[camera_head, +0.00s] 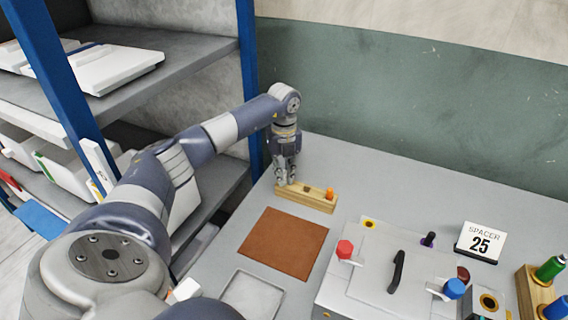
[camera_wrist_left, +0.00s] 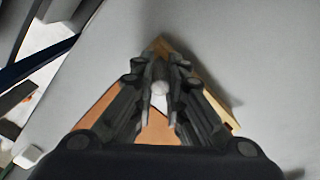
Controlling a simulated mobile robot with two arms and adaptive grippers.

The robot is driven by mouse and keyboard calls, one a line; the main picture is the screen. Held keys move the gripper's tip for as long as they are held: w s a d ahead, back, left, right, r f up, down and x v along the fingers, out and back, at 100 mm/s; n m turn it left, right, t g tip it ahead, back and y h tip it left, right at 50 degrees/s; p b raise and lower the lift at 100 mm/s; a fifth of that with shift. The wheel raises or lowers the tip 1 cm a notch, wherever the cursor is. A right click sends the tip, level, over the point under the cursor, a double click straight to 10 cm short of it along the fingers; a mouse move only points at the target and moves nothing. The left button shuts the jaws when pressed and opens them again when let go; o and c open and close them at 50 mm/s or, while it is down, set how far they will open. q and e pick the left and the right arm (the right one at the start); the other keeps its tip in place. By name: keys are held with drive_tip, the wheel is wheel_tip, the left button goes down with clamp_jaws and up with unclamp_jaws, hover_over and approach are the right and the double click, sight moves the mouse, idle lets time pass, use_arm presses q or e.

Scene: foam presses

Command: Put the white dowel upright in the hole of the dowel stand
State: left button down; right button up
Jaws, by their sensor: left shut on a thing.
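My left gripper (camera_head: 284,183) points down at the stand's left end. In the left wrist view its fingers (camera_wrist_left: 160,80) are shut on the white dowel (camera_wrist_left: 160,90), which shows nearly end-on between them. The stand (camera_wrist_left: 222,105) shows behind the fingers there. The dowel's lower end is hidden, so I cannot tell whether it is in a hole. My right gripper is out of view.
A brown mat (camera_head: 283,243) lies in front of the stand. A press panel (camera_head: 385,275) with red and blue knobs, a "SPACER 25" sign (camera_head: 480,242) and a wooden rack (camera_head: 530,290) stand to the right. Shelves (camera_head: 180,50) with blue posts are at left.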

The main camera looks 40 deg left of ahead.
use_arm(q)
drive_tip(key=shift+f, duration=0.45)
drive_tip(key=c, duration=1.5)
unclamp_jaws()
drive_tip(key=shift+c, duration=0.2)
drive_tip(key=shift+s, duration=0.1)
wheel_tip(320, 180, up, 12)
drive_tip(key=shift+r, duration=0.15)
drive_tip(key=shift+d, duration=0.1)
